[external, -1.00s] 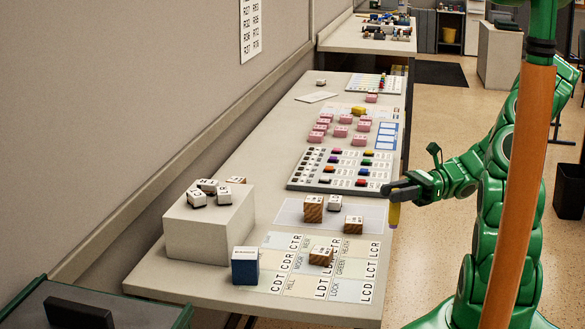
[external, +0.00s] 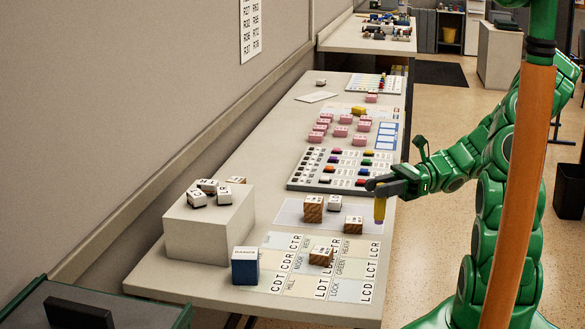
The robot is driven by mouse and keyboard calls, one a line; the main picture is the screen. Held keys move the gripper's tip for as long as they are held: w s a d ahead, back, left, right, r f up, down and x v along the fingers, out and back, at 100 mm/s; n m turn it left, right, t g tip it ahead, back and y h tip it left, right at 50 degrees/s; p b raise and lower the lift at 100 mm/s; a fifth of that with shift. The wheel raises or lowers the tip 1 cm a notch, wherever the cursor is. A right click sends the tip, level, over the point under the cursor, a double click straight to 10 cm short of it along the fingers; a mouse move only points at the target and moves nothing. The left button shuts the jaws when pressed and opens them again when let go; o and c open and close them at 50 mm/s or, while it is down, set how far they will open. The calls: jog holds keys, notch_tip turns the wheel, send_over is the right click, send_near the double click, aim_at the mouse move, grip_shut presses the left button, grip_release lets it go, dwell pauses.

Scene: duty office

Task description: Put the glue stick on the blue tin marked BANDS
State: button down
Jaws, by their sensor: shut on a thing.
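My gripper (external: 377,187) is shut on the glue stick (external: 380,207), a yellow stick with a purple lower end that hangs upright below the jaws. It is held above the right edge of the table, just right of a brown block. The blue tin (external: 245,268) stands at the near left of the table, at the corner of the lettered sheet. The gripper is well to the right of the tin and farther back.
A white box (external: 210,230) with several small blocks on top stands behind the tin. Brown blocks (external: 321,256) and a white block (external: 334,203) are on the table between gripper and tin. A grey tray (external: 335,172) of coloured pieces lies farther back.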

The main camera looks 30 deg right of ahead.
jog(key=w+a+r+n+g, duration=0.1)
jog(key=a+r, duration=0.2)
jog(key=a, duration=0.7)
jog(key=w+a+r+g, duration=0.15)
jog(key=a+r, duration=0.25)
jog(key=a, duration=0.7)
jog(key=w+a+f, duration=0.2)
jog(key=w+f, duration=0.3)
jog(key=w, duration=0.1)
jog(key=w+a+f, duration=0.3)
jog(key=w+f, duration=0.2)
jog(key=w, duration=0.1)
jog(key=shift+w+a, duration=0.25)
jog(key=shift+w+a+f, duration=0.1)
jog(key=shift+w+f, duration=0.1)
jog(key=shift+f, duration=1.55)
jog(key=shift+f, duration=0.1)
jog(key=c, duration=0.8)
grip_release()
jog(key=shift+c, duration=0.2)
